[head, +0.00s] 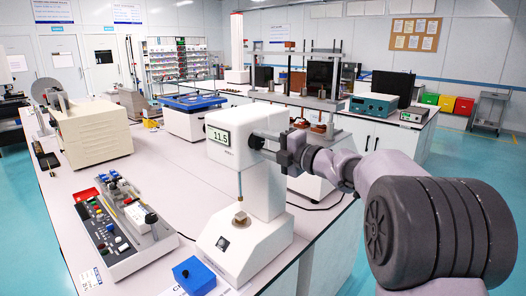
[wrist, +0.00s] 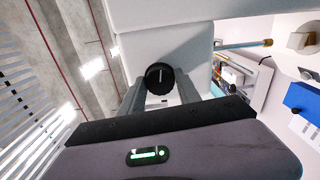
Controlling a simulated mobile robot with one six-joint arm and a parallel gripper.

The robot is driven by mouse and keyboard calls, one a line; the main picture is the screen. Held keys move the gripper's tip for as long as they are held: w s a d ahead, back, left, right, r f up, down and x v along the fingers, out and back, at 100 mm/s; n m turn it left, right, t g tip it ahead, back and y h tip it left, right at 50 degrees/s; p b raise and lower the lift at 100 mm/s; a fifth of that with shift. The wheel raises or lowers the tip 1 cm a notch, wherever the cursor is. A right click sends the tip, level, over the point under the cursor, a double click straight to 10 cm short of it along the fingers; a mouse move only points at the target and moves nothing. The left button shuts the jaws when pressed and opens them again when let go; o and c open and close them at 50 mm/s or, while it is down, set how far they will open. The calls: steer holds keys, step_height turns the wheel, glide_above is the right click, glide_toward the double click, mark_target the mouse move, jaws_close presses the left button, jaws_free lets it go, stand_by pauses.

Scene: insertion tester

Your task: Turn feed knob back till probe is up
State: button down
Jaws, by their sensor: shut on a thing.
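The white insertion tester (head: 262,195) stands on the bench; its display (head: 218,136) reads 11.5. The black round feed knob (wrist: 160,77) on its side has a white mark pointing almost straight up in the wrist view. My gripper (head: 283,150) reaches the knob from the right; in the wrist view its two fingers (wrist: 160,90) are shut on it, one on each side. The thin probe (head: 239,186) hangs below the head over a small brown sample block (head: 240,217). In the wrist view the probe's brass tip (wrist: 267,43) appears slightly apart from the block (wrist: 299,40).
A blue box (head: 194,276) sits in front of the tester's base. A grey control unit (head: 125,228) with colored buttons stands to the left. A beige machine (head: 92,133) and a blue-topped device (head: 192,113) are farther back. Bare bench lies between them.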

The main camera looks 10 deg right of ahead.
steer(key=shift+f+n+b, duration=0.1)
steer(key=shift+n+b, duration=0.3)
steer(key=shift+n, duration=0.5)
steer(key=c, duration=0.9)
jaws_free()
steer(key=shift+o, duration=0.2)
steer(key=shift+s, duration=0.1)
steer(key=p+v, duration=0.3)
steer(key=v, duration=1.4)
steer(key=shift+d, duration=0.1)
